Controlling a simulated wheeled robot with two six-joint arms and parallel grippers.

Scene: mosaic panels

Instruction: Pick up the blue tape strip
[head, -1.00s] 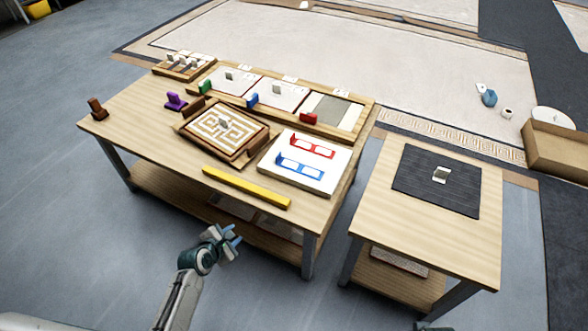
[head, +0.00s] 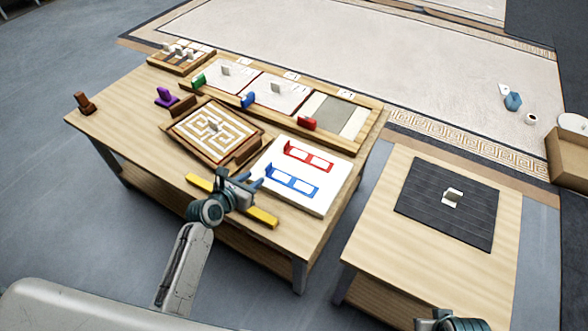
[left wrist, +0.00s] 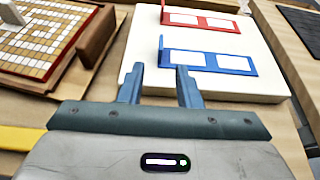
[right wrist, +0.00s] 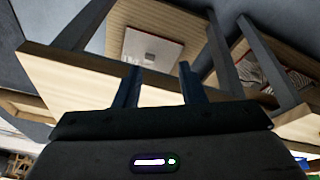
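The blue tape strip (head: 292,181) lies on the white board (head: 322,201), below the red strip (head: 309,157). It is a flat blue frame with pale windows and a raised tab at its left end. In the left wrist view the blue strip (left wrist: 236,64) is ahead of the fingertips, with its left end close to them. My left gripper (head: 258,184) is open and empty, above the table's front edge near the board's left side; its fingers also show in the left wrist view (left wrist: 158,75). My right gripper (right wrist: 157,75) is open and empty, low near the side table.
A yellow bar (head: 262,217) lies under my left gripper. A maze board (head: 190,148) is left of the white board. A tray with green, blue and red (head: 307,123) blocks stands behind. The side table holds a dark mat (head: 425,216).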

